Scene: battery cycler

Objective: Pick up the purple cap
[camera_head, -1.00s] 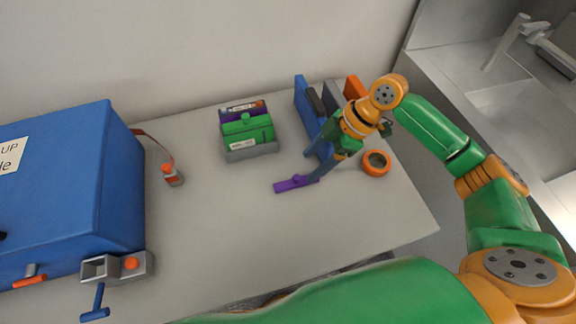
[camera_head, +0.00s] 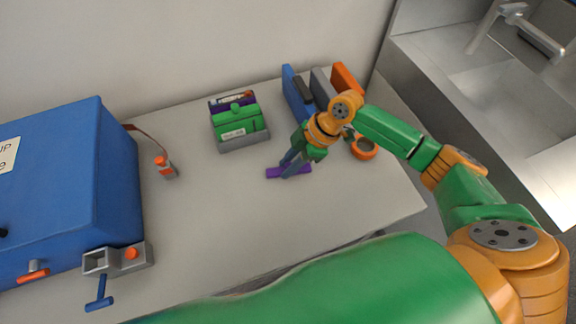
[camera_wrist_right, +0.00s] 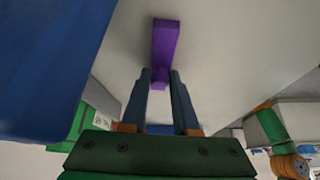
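The purple cap (camera_head: 273,173) lies on the table, a flat bar with a small knob, partly hidden behind my right gripper's fingers. It also shows in the right wrist view (camera_wrist_right: 165,42), its bar pointing away from the hand. My right gripper (camera_head: 286,168) points down at the cap from the right. The cap appears still at table level. My left gripper is out of view.
Behind the hand stand blue (camera_head: 296,95), grey and orange (camera_head: 345,78) upright parts, with an orange ring (camera_head: 364,147) to the right. A green block in a grey holder (camera_head: 243,143) is behind left. A large blue box (camera_head: 60,190) fills the left. The middle table is clear.

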